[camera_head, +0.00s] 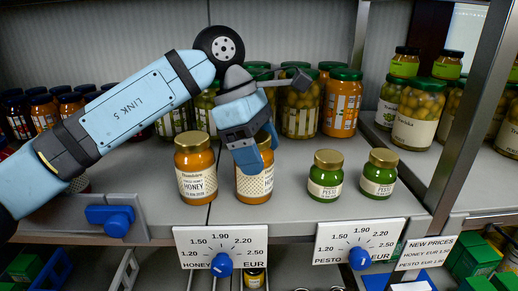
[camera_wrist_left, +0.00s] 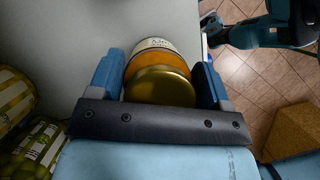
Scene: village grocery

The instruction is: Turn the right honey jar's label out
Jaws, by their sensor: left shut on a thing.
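The right honey jar (camera_head: 254,187) stands on the shelf near its front edge. In the head view its visible label side shows a dotted pattern, not the large HONEY lettering. My left gripper (camera_head: 247,150) reaches down from above and is shut on this jar; its fingers hide much of the upper jar. In the left wrist view the jar's gold lid (camera_wrist_left: 160,87) sits between the two blue fingers, with part of a white label with small print beyond it. The left honey jar (camera_head: 196,178) stands beside it, its HONEY label facing out. My right gripper is not in view.
Two green pesto jars (camera_head: 325,178) (camera_head: 379,176) stand to the right. Taller jars (camera_head: 302,110) stand in a row behind. Price signs with blue knobs (camera_head: 222,263) (camera_head: 359,258) hang on the shelf front. The shelf between honey and pesto is clear.

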